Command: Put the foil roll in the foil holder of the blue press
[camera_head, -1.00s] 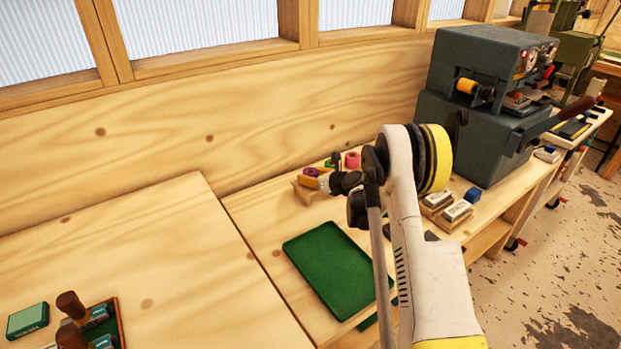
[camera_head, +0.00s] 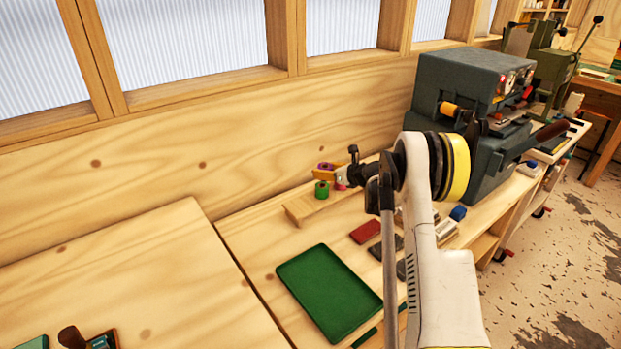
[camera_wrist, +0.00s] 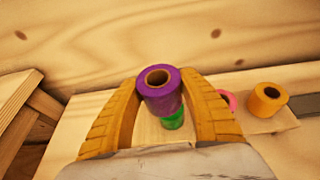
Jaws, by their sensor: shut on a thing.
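My gripper (camera_head: 324,172) is shut on a purple foil roll (camera_wrist: 160,90) and holds it above a wooden stand (camera_head: 300,210). The purple roll (camera_head: 325,166) also shows in the head view. Its open core faces the wrist camera, between two yellow fingers. A green roll (camera_head: 322,189) stands below it, and a pink roll (camera_head: 341,186) is partly hidden by my gripper. The dark blue-grey press (camera_head: 470,75) stands at the right, with an orange cylinder (camera_head: 448,108) on its left side. My arm hides part of the press's lower body.
A yellow-orange roll (camera_wrist: 268,98) stands on the stand. A green tray (camera_head: 328,290), a red block (camera_head: 365,231) and small blocks lie on the bench. A green press (camera_head: 550,62) stands behind the blue-grey one. Bare bench lies to the left.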

